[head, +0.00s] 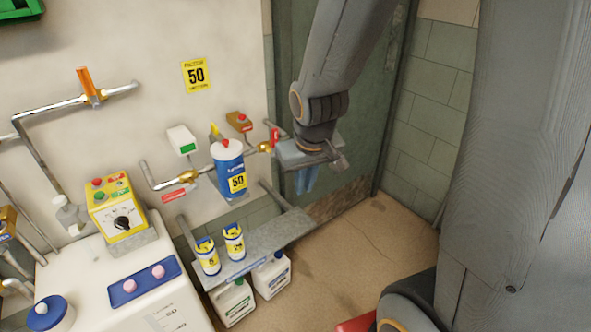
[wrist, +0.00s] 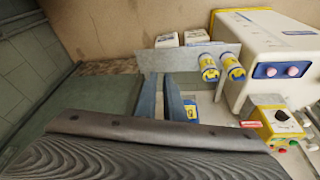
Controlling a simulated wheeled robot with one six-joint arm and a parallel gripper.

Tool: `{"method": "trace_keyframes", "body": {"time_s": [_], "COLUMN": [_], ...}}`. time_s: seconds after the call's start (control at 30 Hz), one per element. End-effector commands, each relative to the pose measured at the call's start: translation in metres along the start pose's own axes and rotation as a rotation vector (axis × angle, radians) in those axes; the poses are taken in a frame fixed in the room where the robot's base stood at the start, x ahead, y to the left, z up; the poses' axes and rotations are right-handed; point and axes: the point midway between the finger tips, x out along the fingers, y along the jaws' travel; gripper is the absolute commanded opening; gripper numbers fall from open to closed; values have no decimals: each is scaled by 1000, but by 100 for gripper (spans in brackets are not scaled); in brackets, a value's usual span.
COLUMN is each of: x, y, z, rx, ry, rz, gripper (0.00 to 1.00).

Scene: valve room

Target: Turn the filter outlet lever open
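The blue filter canister (head: 228,168) with a red cap and a yellow 50 label hangs on the wall pipe. Right of it, a brass valve (head: 264,147) carries a red lever (head: 275,138), which stands roughly upright, across the pipe. I take this as the filter outlet lever. My gripper (head: 306,183) is just right of and below the lever, apart from it, fingers pointing down in the head view. In the wrist view my gripper (wrist: 161,78) shows a gap between its fingers, with nothing in it. Part of the canister (wrist: 191,108) shows beside the right finger; the lever is not visible there.
A grey shelf (head: 262,248) below holds two yellow-labelled cans (head: 234,242); white jugs (head: 272,276) stand under it. An orange lever (head: 88,86) is on another pipe at left. A yellow control box (head: 116,207) sits on a white tank (head: 110,275).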

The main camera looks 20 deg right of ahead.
Motion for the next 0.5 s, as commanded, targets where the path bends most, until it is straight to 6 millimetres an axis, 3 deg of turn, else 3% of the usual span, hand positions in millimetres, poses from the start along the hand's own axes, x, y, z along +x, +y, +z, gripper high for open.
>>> {"method": "trace_keyframes", "body": {"time_s": [0.17, 0.3, 0.4, 0.5], "x": [13, 4, -8, -18], "y": [-36, -63, -78, -87], "z": [-77, -143, -180, -202], "rx": [-125, -187, -201, -201], "ry": [11, 66, 121, 162], "rz": [78, 198, 271, 316], "gripper": [0, 0, 0, 0]}}
